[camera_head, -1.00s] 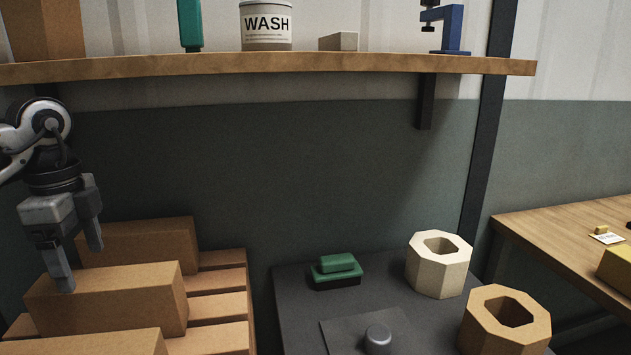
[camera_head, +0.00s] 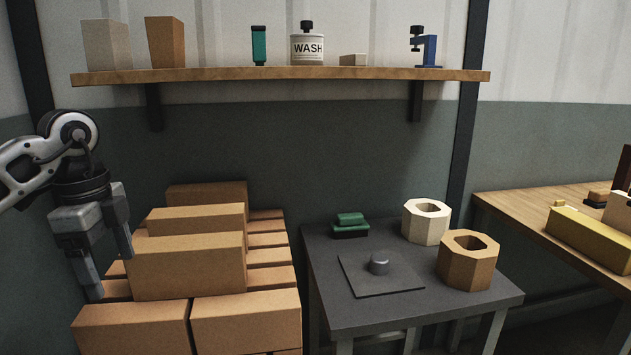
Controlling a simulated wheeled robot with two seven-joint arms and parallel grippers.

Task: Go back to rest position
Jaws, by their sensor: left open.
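My left gripper (camera_head: 113,273) hangs at the left of the head view, fingers pointing down and spread apart, with nothing between them. It shows in front of the left side of a stack of orange-brown bricks (camera_head: 188,267). I cannot tell whether a finger touches a brick. My right gripper is out of view.
A wooden shelf (camera_head: 280,75) runs above. A wooden bench (camera_head: 520,205) stands right.

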